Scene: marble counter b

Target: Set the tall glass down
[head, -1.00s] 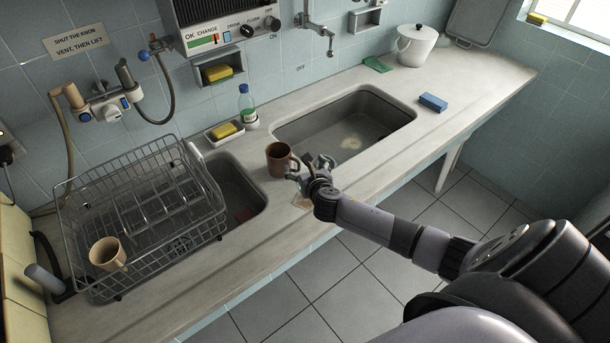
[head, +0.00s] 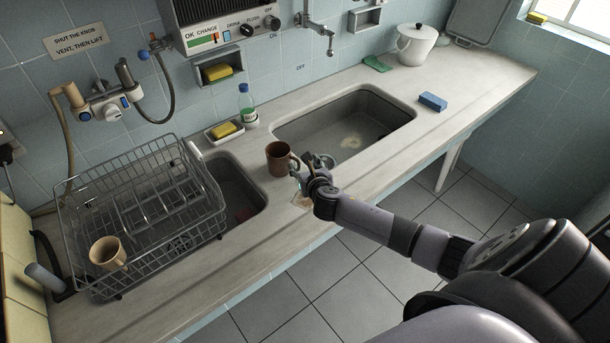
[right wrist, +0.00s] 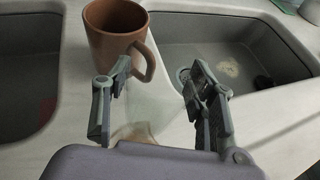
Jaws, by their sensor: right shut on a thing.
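The tall glass (right wrist: 158,105) is clear and very faint in the right wrist view, between the two fingers of my right gripper (right wrist: 160,110). The fingers stand apart, shut on the glass from both sides. In the head view, my right gripper (head: 308,178) is over the counter strip in front of the two sinks, just right of a brown mug (head: 279,158). The glass is hard to make out there, and whether its base touches the counter cannot be told. My left gripper is not in view.
The brown mug, also in the right wrist view (right wrist: 115,35), stands close to the left finger. A tan patch (head: 303,201) lies near the counter's front edge. Sinks open on the left (head: 240,200) and right (head: 335,130). A wire rack (head: 150,150) holds a beige mug (head: 107,253).

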